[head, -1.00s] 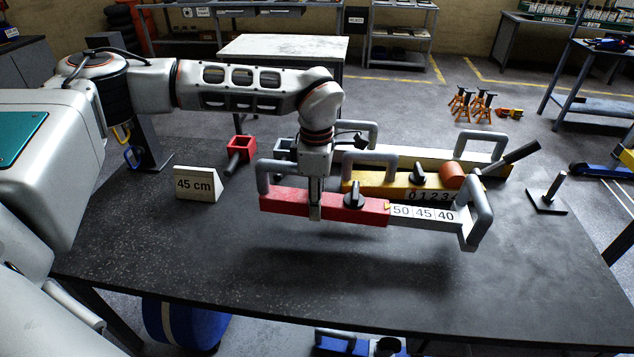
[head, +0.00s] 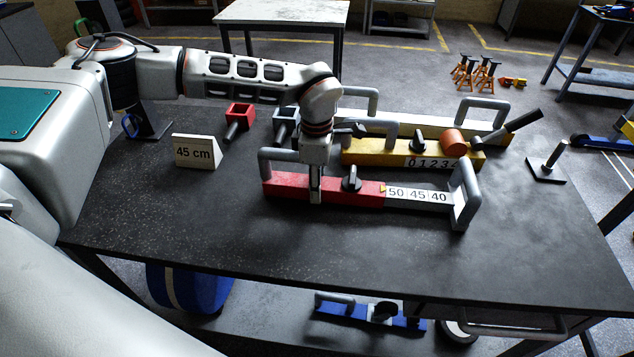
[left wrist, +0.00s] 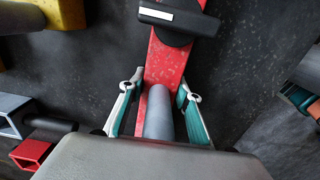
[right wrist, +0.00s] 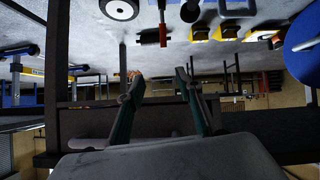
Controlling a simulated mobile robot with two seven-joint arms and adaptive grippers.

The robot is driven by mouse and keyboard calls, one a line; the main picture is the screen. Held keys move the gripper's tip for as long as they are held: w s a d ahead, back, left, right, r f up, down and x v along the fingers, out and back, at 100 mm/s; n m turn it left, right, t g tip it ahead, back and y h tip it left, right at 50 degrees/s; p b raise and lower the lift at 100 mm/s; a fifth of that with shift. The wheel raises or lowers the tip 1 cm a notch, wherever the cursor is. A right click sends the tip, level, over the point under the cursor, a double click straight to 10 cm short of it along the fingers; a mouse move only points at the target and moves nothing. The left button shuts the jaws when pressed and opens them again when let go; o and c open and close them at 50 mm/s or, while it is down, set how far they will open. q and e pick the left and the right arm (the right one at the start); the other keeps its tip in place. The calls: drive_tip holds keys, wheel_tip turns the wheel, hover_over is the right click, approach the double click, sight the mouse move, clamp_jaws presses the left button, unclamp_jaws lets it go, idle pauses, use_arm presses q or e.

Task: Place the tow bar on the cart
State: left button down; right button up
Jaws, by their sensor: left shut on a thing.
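The tow bar (head: 340,192) is a red bar with a white scale end reading 50, 45, 40, a black knob and a grey handle at each end. My right gripper (right wrist: 157,88) is open and empty in the right wrist view. I cannot tell which surface is the cart.
Behind the bar lie a yellow bar (head: 375,152) with an orange roller and a long pale bar (head: 400,125). A "45 cm" sign (head: 195,151) and red (head: 239,117) and grey sockets stand left. A post on a plate (head: 546,168) stands right. The front of the top is clear.

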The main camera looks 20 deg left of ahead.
use_arm(q)
drive_tip(key=c, duration=1.4)
unclamp_jaws()
drive_tip(key=shift+s+f, duration=0.15)
drive_tip(key=shift+f, duration=0.05)
drive_tip(key=shift+c, duration=0.2)
drive_tip(key=shift+r, duration=0.15)
wheel_tip(320, 180, up, 12)
drive_tip(key=shift+r, duration=0.1)
